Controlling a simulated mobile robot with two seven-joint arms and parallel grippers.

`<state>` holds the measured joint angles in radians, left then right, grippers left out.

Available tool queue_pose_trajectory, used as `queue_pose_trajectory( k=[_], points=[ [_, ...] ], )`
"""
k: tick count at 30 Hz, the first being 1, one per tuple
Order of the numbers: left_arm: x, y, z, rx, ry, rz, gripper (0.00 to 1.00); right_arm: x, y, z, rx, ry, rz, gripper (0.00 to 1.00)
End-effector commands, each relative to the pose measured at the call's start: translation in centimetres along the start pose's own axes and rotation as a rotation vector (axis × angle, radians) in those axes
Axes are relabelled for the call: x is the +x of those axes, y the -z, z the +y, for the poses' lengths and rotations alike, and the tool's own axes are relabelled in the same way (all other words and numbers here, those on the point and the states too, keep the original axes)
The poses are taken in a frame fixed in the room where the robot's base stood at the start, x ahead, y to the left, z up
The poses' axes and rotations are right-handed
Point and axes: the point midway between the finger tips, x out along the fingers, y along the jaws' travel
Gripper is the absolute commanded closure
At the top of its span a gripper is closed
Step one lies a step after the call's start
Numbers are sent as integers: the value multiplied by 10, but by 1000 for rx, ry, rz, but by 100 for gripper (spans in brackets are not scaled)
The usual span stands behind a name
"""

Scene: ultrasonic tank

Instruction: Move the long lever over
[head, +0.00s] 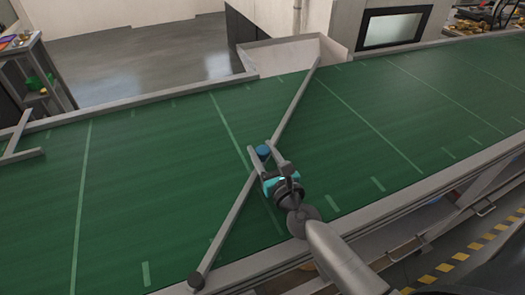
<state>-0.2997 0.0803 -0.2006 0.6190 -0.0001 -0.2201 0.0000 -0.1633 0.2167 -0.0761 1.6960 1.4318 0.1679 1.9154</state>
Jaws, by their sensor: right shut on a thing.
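The long lever (236,214) is a straight grey bar lying diagonally across the green belt. Its near end is at a dark round pivot (195,281) on the near rail, and its far end reaches the far rail by the chute. A blue knob (263,152) stands up from the lever near its middle. My right gripper (264,151) reaches in from the lower right with its two fingers on either side of the knob, shut on it. The gripper covers a little of the bar. My left gripper is not in view.
The green conveyor belt (130,180) with pale cross lines is otherwise clear around the lever. A pale chute (290,55) opens at the far rail beside the lever's far end. Another grey bar (20,155) shows at the left edge. A shelf (45,85) stands behind it.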

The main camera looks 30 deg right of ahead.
Motion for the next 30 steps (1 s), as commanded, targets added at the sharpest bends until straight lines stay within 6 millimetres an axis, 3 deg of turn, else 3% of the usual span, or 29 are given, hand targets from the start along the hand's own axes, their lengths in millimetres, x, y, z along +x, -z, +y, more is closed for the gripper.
queue_pose_trajectory(
  k=[6, 30],
  points=[
    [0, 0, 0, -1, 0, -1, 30, 0, 0, 0, 0, 0, 0, 100],
    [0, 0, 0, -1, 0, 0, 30, 0, 0, 0, -1, 0, 0, 100]
  ],
)
